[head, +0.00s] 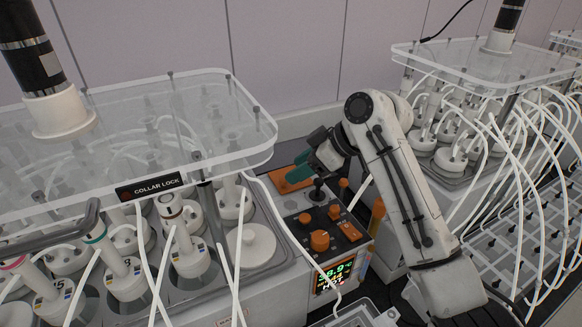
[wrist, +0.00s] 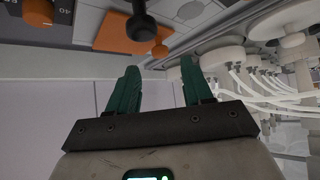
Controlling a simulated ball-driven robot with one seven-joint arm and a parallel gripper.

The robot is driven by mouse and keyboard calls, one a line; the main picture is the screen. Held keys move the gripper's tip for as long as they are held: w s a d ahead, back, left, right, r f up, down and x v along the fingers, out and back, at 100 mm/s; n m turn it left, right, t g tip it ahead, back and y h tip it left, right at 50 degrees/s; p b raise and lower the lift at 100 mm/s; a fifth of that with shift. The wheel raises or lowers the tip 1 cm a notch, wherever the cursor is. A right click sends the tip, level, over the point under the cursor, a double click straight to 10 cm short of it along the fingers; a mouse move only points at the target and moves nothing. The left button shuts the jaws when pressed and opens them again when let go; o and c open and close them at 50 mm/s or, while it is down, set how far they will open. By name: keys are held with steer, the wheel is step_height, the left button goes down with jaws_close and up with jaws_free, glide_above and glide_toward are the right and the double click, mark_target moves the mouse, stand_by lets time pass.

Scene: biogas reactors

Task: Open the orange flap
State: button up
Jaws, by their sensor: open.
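The orange flap (head: 289,183) lies apparently flat at the back of the control unit's top, partly hidden by my gripper (head: 294,168). The flap also shows in the wrist view (wrist: 112,35) at the upper left, behind a black knob. My gripper's two green fingers are apart with nothing between them, as the wrist view (wrist: 158,64) shows. In the head view they appear over or beside the flap. I cannot tell whether they touch it.
A black joystick (head: 318,189) stands just in front of the flap. Orange knobs (head: 320,240) and a lit display (head: 336,274) are nearer. The clear reactor cover (head: 200,120) is close on the left. White tubes (head: 500,190) crowd the right.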

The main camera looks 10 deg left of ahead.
mark_target(291, 189)
steer(key=shift+p+x, duration=0.3)
steer(key=shift+x, duration=1.45)
steer(key=shift+s, duration=0.1)
steer(key=shift+c, duration=0.5)
jaws_close()
